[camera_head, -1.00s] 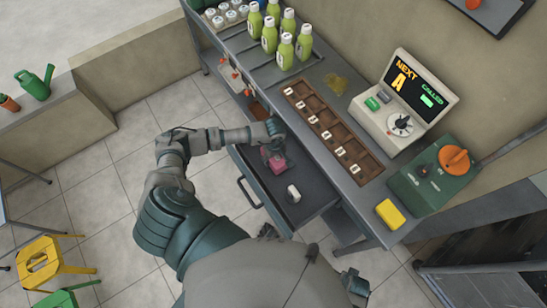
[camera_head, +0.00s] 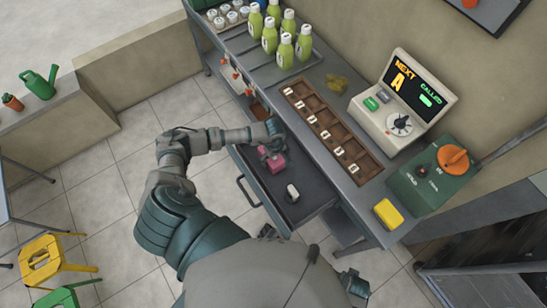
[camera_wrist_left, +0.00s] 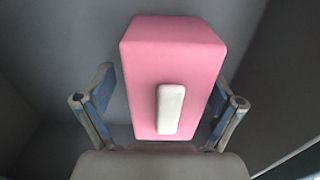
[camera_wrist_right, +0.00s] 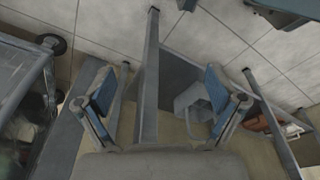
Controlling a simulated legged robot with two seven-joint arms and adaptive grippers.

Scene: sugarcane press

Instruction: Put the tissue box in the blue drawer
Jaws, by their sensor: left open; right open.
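The pink tissue box (camera_head: 277,163) lies inside the open dark drawer (camera_head: 312,208) under the counter, near the drawer's left end. In the left wrist view the box (camera_wrist_left: 172,60) is pink with a white raised piece on top. My left gripper (camera_head: 268,150) is over the box; in the left wrist view its open fingers (camera_wrist_left: 160,92) stand on either side, with a gap visible at the left finger. The drawer looks dark grey-blue. My right gripper (camera_wrist_right: 160,97) is open and empty, above the floor and grey metal frames.
A small white object (camera_head: 292,192) also lies in the drawer. The counter above holds green bottles (camera_head: 285,50), a brown compartment tray (camera_head: 330,130), a display machine (camera_head: 402,100) and a yellow block (camera_head: 389,213). A yellow stool (camera_head: 45,258) stands on the floor at left.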

